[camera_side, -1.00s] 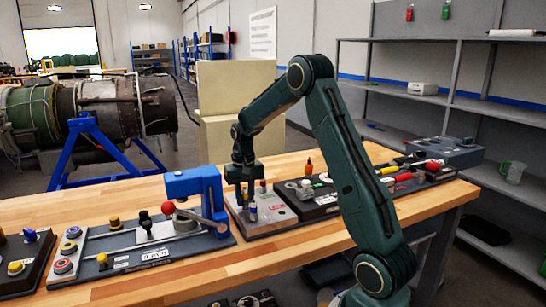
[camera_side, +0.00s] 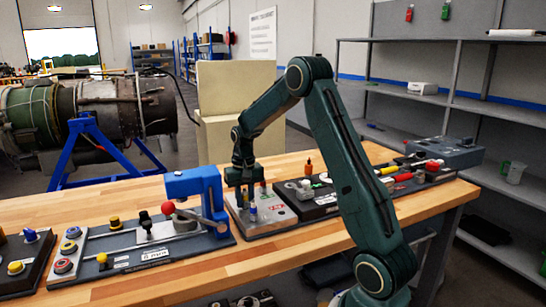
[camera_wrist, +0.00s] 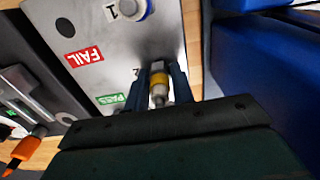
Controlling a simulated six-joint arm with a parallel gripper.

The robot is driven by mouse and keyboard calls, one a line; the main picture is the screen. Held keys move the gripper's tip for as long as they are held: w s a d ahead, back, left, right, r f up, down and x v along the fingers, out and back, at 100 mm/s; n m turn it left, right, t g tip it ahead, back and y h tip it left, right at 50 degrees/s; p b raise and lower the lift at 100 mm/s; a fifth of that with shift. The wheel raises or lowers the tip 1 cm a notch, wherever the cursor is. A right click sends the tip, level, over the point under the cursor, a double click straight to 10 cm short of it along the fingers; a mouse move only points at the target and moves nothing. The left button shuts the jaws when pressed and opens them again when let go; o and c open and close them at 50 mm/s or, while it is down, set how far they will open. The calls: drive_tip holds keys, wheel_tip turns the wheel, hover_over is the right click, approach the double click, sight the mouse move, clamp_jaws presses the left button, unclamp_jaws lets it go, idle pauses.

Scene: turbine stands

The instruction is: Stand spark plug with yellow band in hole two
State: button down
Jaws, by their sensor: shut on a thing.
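My gripper (camera_wrist: 163,88) is shut on the spark plug with the yellow band (camera_wrist: 159,79). The plug points down toward the grey plate (camera_wrist: 105,45), close to a partly hidden "2" label. Hole two is hidden behind the plug and fingers, so I cannot tell whether the tip is in it. In the side view my gripper (camera_side: 241,182) is low over the plate at the left end of the stand. A plug with a blue band (camera_wrist: 132,8) stands beside the "1" label, and it also shows in the side view (camera_side: 253,212).
The plate carries a red FAIL label (camera_wrist: 83,52) and a green PASS label (camera_wrist: 111,98), with a dark empty hole (camera_wrist: 65,27) near FAIL. A blue press (camera_side: 195,185) stands close left of my gripper. An orange-topped item (camera_side: 309,167) stands to the right.

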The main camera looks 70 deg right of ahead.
drive_tip(key=shift+s+a+f, duration=0.1)
drive_tip(key=shift+f, duration=0.3)
drive_tip(key=c, duration=1.1)
unclamp_jaws()
drive_tip(key=shift+o, duration=0.8)
drive_tip(key=shift+r, duration=0.15)
drive_tip(key=shift+r, duration=3.55)
